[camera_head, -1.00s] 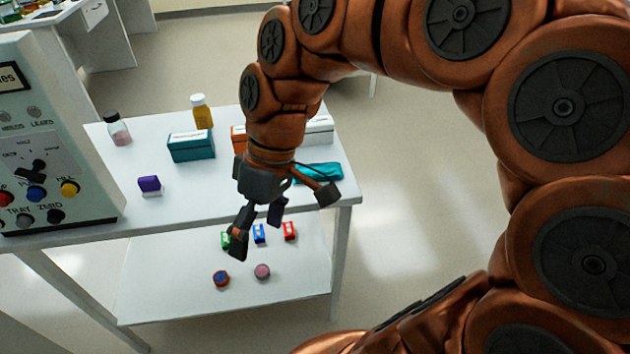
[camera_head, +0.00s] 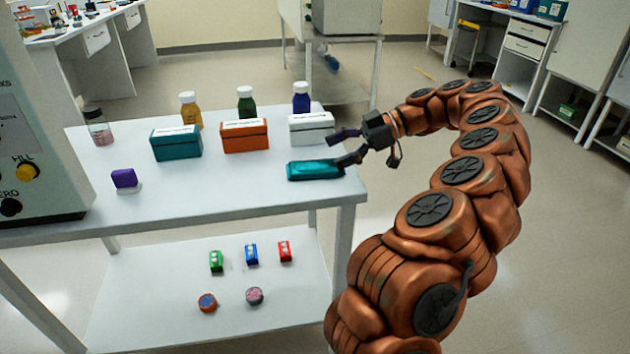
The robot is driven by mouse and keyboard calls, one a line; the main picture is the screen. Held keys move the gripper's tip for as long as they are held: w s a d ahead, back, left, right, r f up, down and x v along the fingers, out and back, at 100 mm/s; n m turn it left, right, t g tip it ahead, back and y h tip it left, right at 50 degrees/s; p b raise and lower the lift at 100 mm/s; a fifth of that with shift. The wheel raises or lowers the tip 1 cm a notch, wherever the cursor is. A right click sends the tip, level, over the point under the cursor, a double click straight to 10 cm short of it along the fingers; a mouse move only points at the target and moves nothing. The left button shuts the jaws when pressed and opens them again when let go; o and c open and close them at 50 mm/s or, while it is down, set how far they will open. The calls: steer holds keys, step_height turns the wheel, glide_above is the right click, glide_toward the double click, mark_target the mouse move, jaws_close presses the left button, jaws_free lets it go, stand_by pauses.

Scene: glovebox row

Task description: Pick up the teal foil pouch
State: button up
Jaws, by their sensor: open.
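The teal foil pouch (camera_head: 313,170) lies flat on the white table's top near its right edge, in front of the white box. My gripper (camera_head: 345,148) is open at the table's right edge, its fingers pointing left. One dark finger reaches toward the white box, above and behind the pouch. Another finger shows at the pouch's right end; I cannot tell whether it touches. No object is held between the fingers.
A white box (camera_head: 311,128), an orange box (camera_head: 245,136) and a teal box (camera_head: 176,143) stand behind and left, with bottles behind them. A purple item (camera_head: 124,178) sits at left. The table's (camera_head: 220,190) front is clear. Small items lie on the lower shelf (camera_head: 170,300).

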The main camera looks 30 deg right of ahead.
mark_target(306, 166)
steer(key=shift+s+d+f+t, duration=0.1)
steer(key=shift+d+f+t, duration=0.2)
steer(key=shift+d+f, duration=0.3)
steer(key=shift+r+x, duration=0.15)
steer(key=shift+x, duration=1.75)
steer(key=shift+r+x, duration=0.1)
steer(key=shift+x, duration=1.85)
steer(key=c, duration=1.3)
